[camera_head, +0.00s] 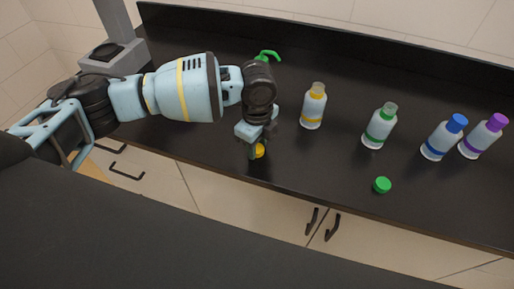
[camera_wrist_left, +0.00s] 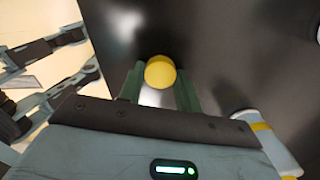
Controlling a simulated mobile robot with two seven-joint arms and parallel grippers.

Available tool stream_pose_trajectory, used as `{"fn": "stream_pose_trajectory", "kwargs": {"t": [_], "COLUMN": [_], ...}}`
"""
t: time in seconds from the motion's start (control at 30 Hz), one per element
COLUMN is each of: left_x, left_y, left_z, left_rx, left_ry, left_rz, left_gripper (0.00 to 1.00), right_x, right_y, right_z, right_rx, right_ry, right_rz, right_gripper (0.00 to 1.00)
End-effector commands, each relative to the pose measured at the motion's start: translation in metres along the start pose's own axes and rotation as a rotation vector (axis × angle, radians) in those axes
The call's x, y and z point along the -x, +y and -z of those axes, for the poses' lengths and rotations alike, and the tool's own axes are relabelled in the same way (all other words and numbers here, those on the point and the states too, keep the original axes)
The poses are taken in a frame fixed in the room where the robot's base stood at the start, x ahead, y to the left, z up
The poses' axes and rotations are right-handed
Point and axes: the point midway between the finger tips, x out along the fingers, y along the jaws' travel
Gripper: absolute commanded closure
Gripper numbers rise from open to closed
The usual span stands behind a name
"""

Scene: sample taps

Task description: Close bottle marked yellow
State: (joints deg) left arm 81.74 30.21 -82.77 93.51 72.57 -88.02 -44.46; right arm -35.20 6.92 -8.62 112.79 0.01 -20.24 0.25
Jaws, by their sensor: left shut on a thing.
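The bottle marked yellow (camera_head: 313,108) stands upright and uncapped on the black counter, with a yellow band low on its body. Its side also shows at the lower right of the left wrist view (camera_wrist_left: 266,135). The yellow cap (camera_head: 259,151) is at my left gripper (camera_head: 256,150), left of the bottle and near the counter's front edge. In the left wrist view the round yellow cap (camera_wrist_left: 160,72) sits between the fingertips of my left gripper (camera_wrist_left: 160,85), which is shut on it. I cannot tell whether the cap touches the counter. My right gripper is not in view.
An open bottle with a green band (camera_head: 379,127) stands right of the yellow one. Its green cap (camera_head: 382,185) lies in front. Capped blue (camera_head: 443,138) and purple (camera_head: 483,137) bottles stand further right. A green tap (camera_head: 266,55) is behind my arm. The counter (camera_head: 320,165) between is clear.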

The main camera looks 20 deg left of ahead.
Motion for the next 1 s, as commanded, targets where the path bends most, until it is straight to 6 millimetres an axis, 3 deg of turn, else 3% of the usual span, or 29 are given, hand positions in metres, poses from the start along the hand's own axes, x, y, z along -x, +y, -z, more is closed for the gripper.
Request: {"fn": "stream_pose_trajectory", "kwargs": {"t": [0.43, 0.7, 1.0], "left_x": [0.005, 0.038, 0.045], "left_y": [0.000, 0.001, 0.069], "left_z": [0.000, 0.001, 0.026], "left_rx": [0.000, -0.002, -0.006], "left_ry": [0.000, 0.001, 0.000], "left_rz": [0.000, 0.002, 0.004], "left_gripper": [0.88, 0.88, 0.88], "right_x": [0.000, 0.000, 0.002], "right_y": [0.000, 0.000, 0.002], "right_z": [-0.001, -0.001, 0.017], "right_rx": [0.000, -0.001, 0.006], "right_ry": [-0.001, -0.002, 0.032], "right_rz": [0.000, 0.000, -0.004], "right_gripper": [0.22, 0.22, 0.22]}}
